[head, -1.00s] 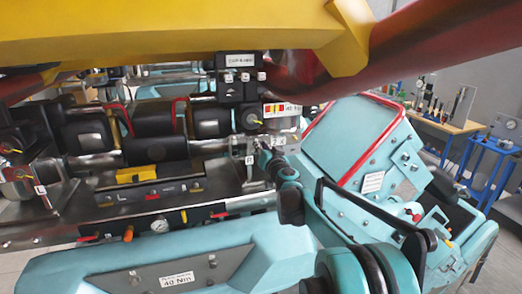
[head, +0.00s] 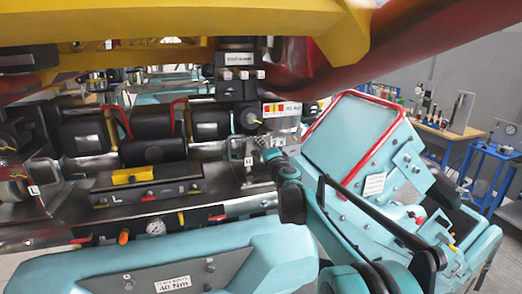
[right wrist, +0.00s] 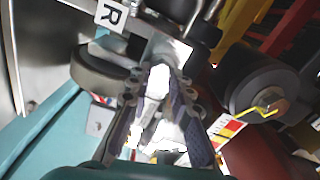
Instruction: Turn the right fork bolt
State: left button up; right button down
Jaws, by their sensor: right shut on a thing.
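My right gripper (head: 268,158) reaches in from the lower right to the right end of the dark machine assembly. In the right wrist view its two fingers (right wrist: 163,78) are closed around a bright metal piece, which I take to be the right fork bolt (right wrist: 157,82). Glare hides the bolt's shape, and in the head view the gripper covers it. A white plate marked R (right wrist: 110,14) is beside the fingertips; it also shows in the head view (head: 248,161). My left gripper is not in view.
A yellow and dark red beam (head: 190,22) spans the top. A teal front cover with a 40 Nm plate (head: 172,284) lies below the assembly. A red-rimmed teal box (head: 345,140) stands close to the right of my gripper. A bench with tools is at back right.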

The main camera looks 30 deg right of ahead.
jog(key=shift+a+f+m+b, duration=0.15)
jog(key=shift+m+b, duration=0.5)
jog(key=shift+m, duration=2.85)
jog(key=shift+d+f+m+b, duration=0.15)
jog(key=shift+m+b, duration=0.45)
jog(key=shift+m, duration=2.9)
jog(key=shift+a, duration=0.1)
jog(key=c, duration=1.4)
grip_release()
jog(key=shift+o, duration=0.2)
jog(key=shift+s+m, duration=0.1)
jog(key=shift+m, duration=0.2)
jog(key=v, duration=1.2)
